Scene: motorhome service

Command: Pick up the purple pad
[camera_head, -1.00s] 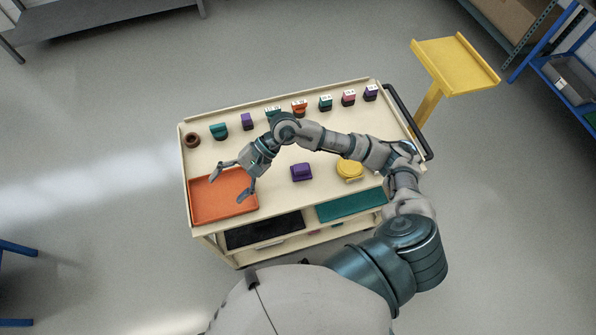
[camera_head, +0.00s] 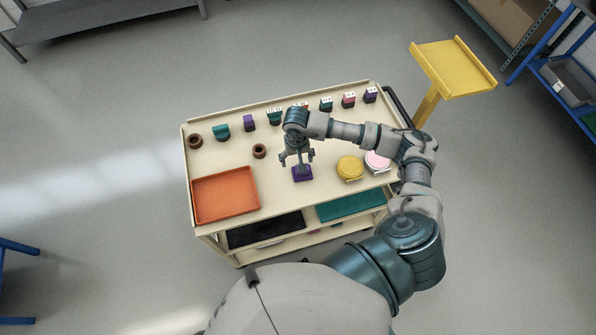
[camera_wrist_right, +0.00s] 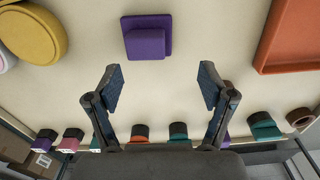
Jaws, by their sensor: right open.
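The purple pad (camera_head: 302,174) lies on the cream top of the cart, near its middle. In the right wrist view the purple pad (camera_wrist_right: 146,38) shows as a block on a wider flat base, beyond the fingertips. My right gripper (camera_head: 297,158) is over the pad's far side in the head view and partly hides it. In the right wrist view the right gripper (camera_wrist_right: 161,88) is open and empty, with the pad ahead of the gap between the fingers and apart from them. My left gripper is not in view.
An orange tray (camera_head: 225,195) is left of the pad. A yellow round piece (camera_head: 350,167) and a pink-white round piece (camera_head: 377,161) are to its right. A brown ring (camera_head: 259,151) lies behind left. Several small coloured blocks line the back edge.

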